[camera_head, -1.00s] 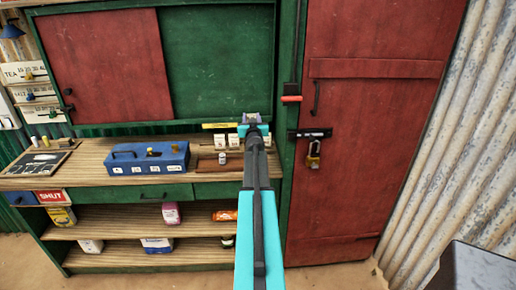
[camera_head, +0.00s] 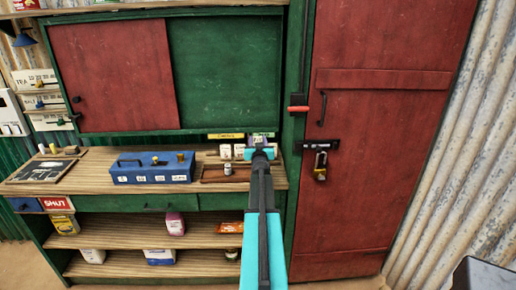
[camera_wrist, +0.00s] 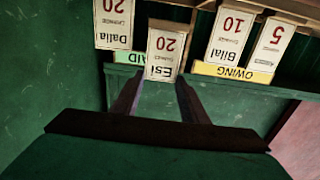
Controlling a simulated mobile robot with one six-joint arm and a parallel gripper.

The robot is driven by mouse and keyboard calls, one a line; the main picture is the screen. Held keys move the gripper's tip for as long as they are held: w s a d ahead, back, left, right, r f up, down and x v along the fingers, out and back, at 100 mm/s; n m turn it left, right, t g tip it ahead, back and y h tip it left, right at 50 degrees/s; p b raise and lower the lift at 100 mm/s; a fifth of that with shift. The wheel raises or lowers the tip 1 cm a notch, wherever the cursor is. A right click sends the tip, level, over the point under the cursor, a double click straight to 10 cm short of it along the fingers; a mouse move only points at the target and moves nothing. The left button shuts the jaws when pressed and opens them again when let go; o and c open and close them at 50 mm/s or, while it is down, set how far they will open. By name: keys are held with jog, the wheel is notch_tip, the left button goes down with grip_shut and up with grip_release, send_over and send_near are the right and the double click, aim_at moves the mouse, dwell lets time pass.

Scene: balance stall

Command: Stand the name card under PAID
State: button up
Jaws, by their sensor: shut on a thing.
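My gripper (camera_wrist: 160,82) is shut on a white name card (camera_wrist: 163,52) reading "Esi" and "20". The wrist view is upside down. The card covers part of the green PAID label (camera_wrist: 129,57); whether it touches the shelf is unclear. A "Dalia 20" card (camera_wrist: 115,24) stands beside it, also by PAID. The yellow OWING label (camera_wrist: 232,71) has a "Bilal 10" card (camera_wrist: 229,35) and a "5" card (camera_wrist: 273,44) beside it. In the head view my gripper (camera_head: 261,150) is at the counter's back right, hiding most of the held card.
A blue cash box (camera_head: 151,174) and a brown tray (camera_head: 215,176) with a small pale object (camera_head: 227,169) occupy the counter (camera_head: 95,178). A dark board (camera_head: 45,171) lies at its left. The red door (camera_head: 372,200) with a padlock (camera_head: 320,172) stands right.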

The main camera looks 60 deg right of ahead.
jog(key=shift+f, duration=1.8)
jog(key=shift+f, duration=0.15)
jog(key=o, duration=1.1)
jog(key=shift+c, duration=0.2)
jog(key=b+v, duration=0.2)
jog(key=v, duration=1)
